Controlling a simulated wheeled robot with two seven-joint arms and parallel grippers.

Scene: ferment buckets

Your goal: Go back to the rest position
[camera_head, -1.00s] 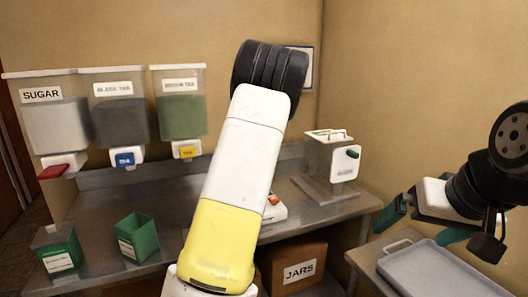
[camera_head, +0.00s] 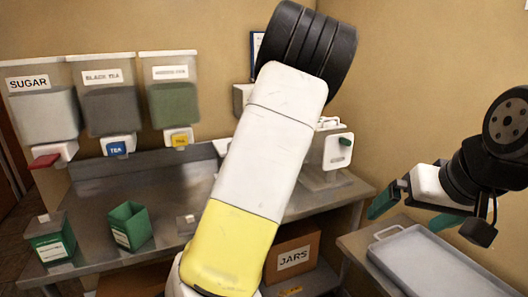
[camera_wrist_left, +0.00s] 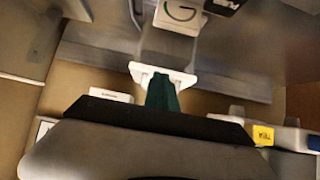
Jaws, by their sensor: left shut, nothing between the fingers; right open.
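My left arm, white and yellow with a black ringed joint, rises through the middle of the head view. Its gripper is hidden there. In the left wrist view the left gripper (camera_wrist_left: 162,92) shows green fingers together, shut with nothing between them. My right gripper (camera_head: 413,210) is at the right of the head view. Its green fingers are apart and empty, above and beside the left end of a grey metal tray (camera_head: 425,281).
Dispensers for sugar (camera_head: 46,118), black tea (camera_head: 110,112) and another tea (camera_head: 174,105) hang on the wall. Two green containers (camera_head: 51,240) (camera_head: 130,227) stand on the metal counter (camera_head: 95,205). A white appliance (camera_head: 338,150) stands at its right end. A jars box (camera_head: 293,257) is below.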

